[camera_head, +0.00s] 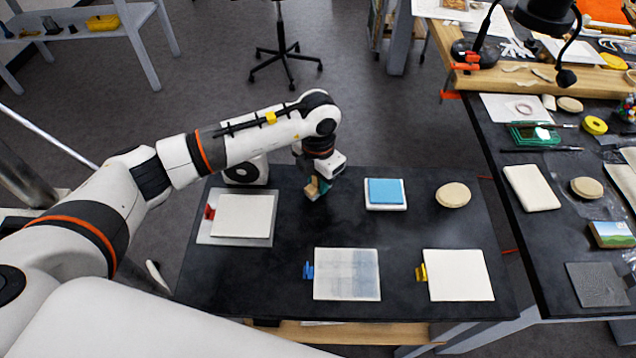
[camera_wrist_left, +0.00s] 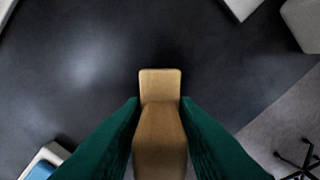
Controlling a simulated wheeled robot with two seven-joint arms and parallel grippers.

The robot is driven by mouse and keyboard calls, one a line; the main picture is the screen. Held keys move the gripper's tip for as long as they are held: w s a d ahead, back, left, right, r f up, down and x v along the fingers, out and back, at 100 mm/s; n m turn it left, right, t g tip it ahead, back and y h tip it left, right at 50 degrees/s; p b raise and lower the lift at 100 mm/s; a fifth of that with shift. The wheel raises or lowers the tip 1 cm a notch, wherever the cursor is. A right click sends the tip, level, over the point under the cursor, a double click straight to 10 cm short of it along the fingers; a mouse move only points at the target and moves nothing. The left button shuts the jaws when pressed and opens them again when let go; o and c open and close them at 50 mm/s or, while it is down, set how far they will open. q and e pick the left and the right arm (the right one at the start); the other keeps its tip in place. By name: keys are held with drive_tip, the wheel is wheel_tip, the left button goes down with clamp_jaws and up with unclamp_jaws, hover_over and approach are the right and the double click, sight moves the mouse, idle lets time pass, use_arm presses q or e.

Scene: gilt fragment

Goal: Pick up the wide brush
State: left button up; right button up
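The wide brush, a tan and brown wooden piece, sits between the green fingers of my left gripper (camera_head: 318,186) near the far edge of the dark table. In the left wrist view the brush (camera_wrist_left: 160,140) fills the gap between the two fingers, which touch its sides. Its lighter end points up in that view, over dark tabletop. In the head view only a small part of the brush (camera_head: 311,191) shows beside the gripper. I cannot tell whether it touches the table. My right gripper is not in view.
On the dark table (camera_head: 270,300) lie a blue pad on a white block (camera_head: 386,192), a round beige disc (camera_head: 453,195), a white panel on a grey tray (camera_head: 205,238), and two panels (camera_head: 346,275) (camera_head: 458,276) with coloured clips in front. A cluttered side table stands right.

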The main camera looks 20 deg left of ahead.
use_arm(q)
drive_tip(key=shift+r, duration=0.15)
clamp_jaws()
drive_tip(key=shift+w+r, duration=0.1)
drive_tip(key=shift+r, duration=0.25)
wheel_tip(320, 180, up, 9)
drive_tip(key=shift+r+b, duration=0.1)
drive_tip(key=shift+b, duration=0.95)
drive_tip(key=shift+o, duration=1)
unclamp_jaws()
drive_tip(key=shift+c, duration=0.5)
